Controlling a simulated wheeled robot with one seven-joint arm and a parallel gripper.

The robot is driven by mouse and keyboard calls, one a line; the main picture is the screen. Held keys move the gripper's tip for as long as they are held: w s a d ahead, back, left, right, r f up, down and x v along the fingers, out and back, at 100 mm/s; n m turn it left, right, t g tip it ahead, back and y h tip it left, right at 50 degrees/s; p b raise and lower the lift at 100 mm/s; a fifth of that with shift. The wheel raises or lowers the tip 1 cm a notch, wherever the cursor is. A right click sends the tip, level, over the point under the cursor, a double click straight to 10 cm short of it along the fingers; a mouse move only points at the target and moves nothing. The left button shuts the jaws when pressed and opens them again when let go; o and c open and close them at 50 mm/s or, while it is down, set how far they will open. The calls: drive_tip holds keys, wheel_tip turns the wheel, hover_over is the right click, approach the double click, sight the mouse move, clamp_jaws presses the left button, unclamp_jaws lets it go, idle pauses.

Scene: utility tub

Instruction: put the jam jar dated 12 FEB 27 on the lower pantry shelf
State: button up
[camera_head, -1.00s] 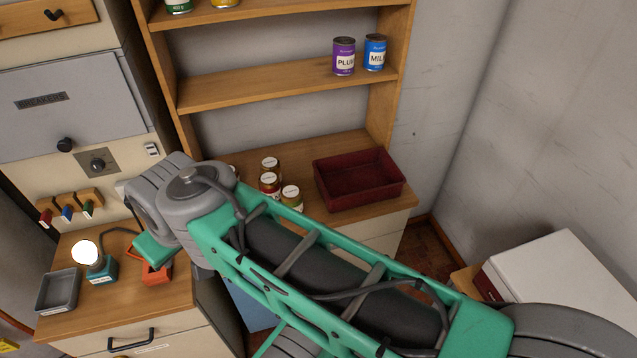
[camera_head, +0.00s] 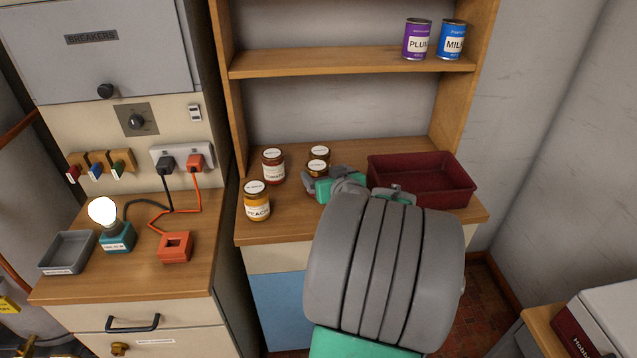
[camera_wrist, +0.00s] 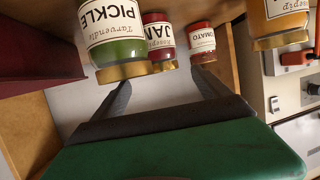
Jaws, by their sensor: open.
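A jam jar (camera_wrist: 160,42) with dark red contents shows upside down in the wrist view, beyond the open fingers; I cannot read its date. In the head view two jars, a front one (camera_head: 318,172) and one behind it (camera_head: 319,157), stand left of my gripper (camera_head: 348,188); I cannot tell which is the jam. A green pickle jar (camera_wrist: 118,45) is nearest my gripper's left finger in the wrist view. My gripper (camera_wrist: 165,96) is open, with nothing between its fingers. The lower pantry shelf (camera_head: 320,65) is above the counter; its left part is bare.
A tomato jar (camera_head: 273,167) and a peach jar (camera_head: 257,201) stand left on the counter. A dark red tray (camera_head: 465,192) stands right of my gripper. Plum (camera_head: 417,40) and milk (camera_head: 451,40) cans occupy the lower shelf's right end. A lit lamp (camera_head: 116,238) stands further left.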

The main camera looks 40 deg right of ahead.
sight(318, 166)
drive_tip(key=x, duration=0.4)
drive_tip(key=shift+w+d+p, duration=0.1)
drive_tip(key=shift+w+p, duration=0.25)
drive_tip(key=shift+s, duration=0.1)
clamp_jaws()
idle(0.4)
drive_tip(key=shift+r, duration=0.1)
